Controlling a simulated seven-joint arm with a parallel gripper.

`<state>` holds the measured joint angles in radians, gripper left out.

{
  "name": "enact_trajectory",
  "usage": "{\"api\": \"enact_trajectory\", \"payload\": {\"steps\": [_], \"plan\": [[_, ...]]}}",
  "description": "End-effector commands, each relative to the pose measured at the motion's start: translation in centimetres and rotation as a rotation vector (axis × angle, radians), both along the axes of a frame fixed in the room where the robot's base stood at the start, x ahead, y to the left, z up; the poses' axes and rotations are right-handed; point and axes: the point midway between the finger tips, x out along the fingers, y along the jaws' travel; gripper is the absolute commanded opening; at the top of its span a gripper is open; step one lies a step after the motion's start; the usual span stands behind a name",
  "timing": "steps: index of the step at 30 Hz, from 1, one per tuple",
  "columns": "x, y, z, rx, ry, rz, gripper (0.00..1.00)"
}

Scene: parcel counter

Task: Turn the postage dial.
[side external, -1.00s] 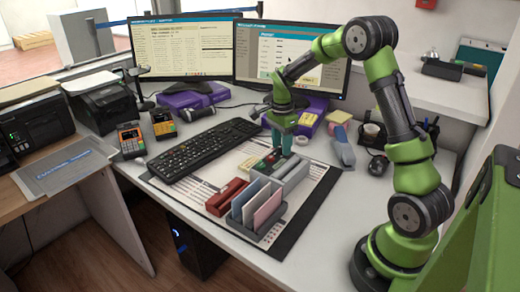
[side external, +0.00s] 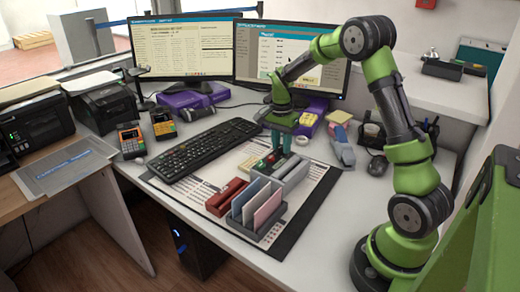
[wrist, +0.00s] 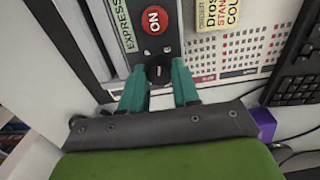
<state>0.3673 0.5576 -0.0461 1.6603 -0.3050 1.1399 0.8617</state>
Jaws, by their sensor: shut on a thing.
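The postage dial (wrist: 159,74) is a small dark round knob with a light mark, on a dark grey panel below a red ON button (wrist: 155,20). The panel belongs to a grey device (side external: 290,176) on the desk mat. My gripper (wrist: 159,90) points down over the device, with its two teal fingers on either side of the dial. It is shut on the dial. In the side view my gripper (side external: 281,147) stands at the device's far end, and the dial is hidden behind the fingers there.
A green EXPRESS label (wrist: 123,24) lies beside the button. A keyboard (side external: 203,149) lies to the left, a grey-blue object (side external: 342,150) to the right.

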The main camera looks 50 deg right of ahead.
Motion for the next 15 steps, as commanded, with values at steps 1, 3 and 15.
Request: {"api": "enact_trajectory", "payload": {"steps": [1,3,15], "plan": [[0.04,0.05,0.12,-0.001,-0.002,0.046,0.00],[0.04,0.04,0.13,0.000,-0.002,0.112,0.00],[0.01,0.10,0.16,-0.001,-0.003,0.493,0.00]]}}
